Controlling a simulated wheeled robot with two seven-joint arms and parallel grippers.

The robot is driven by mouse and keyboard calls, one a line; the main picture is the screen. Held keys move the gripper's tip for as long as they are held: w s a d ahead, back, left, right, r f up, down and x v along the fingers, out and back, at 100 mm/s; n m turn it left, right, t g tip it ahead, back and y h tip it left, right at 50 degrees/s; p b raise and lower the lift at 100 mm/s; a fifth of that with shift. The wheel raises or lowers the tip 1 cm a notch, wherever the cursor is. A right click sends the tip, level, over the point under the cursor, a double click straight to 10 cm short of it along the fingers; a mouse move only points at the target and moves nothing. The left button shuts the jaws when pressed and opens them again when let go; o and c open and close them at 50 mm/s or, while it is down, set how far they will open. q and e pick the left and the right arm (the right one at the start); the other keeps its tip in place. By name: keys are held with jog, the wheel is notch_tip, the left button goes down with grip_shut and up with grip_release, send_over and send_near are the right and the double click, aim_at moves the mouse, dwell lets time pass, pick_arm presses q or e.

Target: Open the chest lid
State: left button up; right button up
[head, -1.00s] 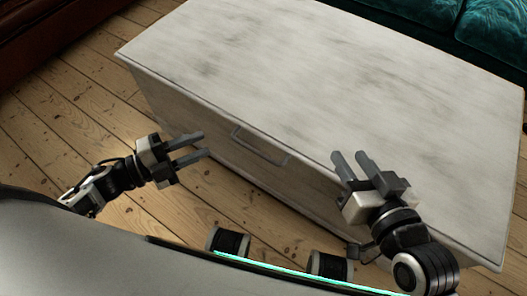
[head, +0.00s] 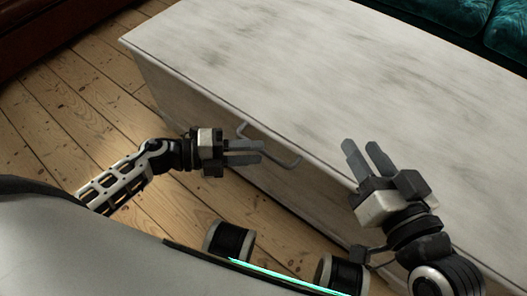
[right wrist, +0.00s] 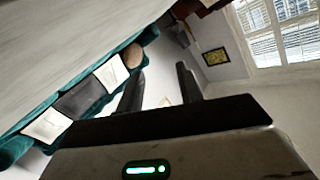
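The chest (head: 300,70) is a large whitewashed wooden box with its flat lid closed, filling the upper right of the head view. A pale handle (head: 272,146) sits on its front face, partly hidden behind my left gripper. My left gripper (head: 262,152) is open and empty, its fingers pointing right, in front of the handle; I cannot tell whether it touches it. My right gripper (head: 364,150) is open and empty near the lid's front edge, fingers pointing up and away. In the right wrist view its two fingers (right wrist: 160,90) stand apart with nothing between them.
A teal sofa (head: 440,15) stands behind the chest; in the right wrist view it carries cushions (right wrist: 75,102). A dark brown piece of furniture (head: 45,25) is at the upper left. Bare floorboards (head: 90,120) lie free left of the chest.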

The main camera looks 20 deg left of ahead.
aim_at(264, 153)
pick_arm(q)
jog(key=shift+x, duration=1.6)
grip_shut()
